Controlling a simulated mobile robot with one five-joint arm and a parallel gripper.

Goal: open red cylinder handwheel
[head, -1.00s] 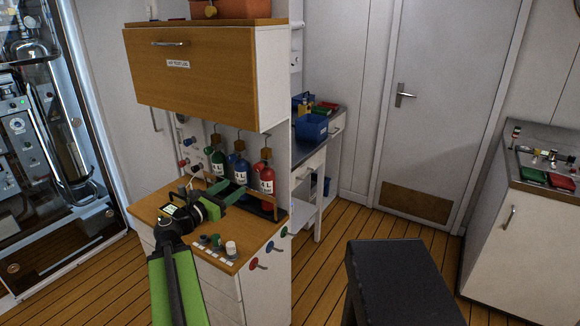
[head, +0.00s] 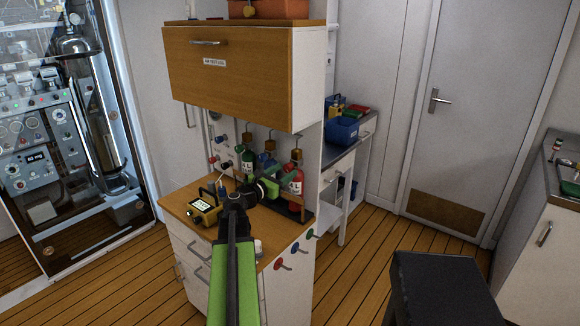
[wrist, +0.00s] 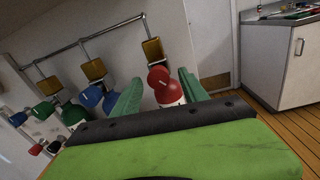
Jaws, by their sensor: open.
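The red cylinder (head: 296,182) stands upright at the right end of a row of cylinders on the wooden counter. In the wrist view its red handwheel (wrist: 158,77) faces me, with the red body (wrist: 172,94) just behind and below. My gripper (head: 283,190) is in front of the red cylinder and partly covers it. In the wrist view my gripper (wrist: 158,85) is open, its green fingers left and right of the handwheel. I see no clear contact. The handwheel is hard to make out in the head view.
The green cylinder (head: 247,160) stands to the left; the blue one (wrist: 91,97) is between it and the red. Square yellow-brown blocks (wrist: 153,49) hang from a rail above. A dark stool (head: 440,280) stands at right.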

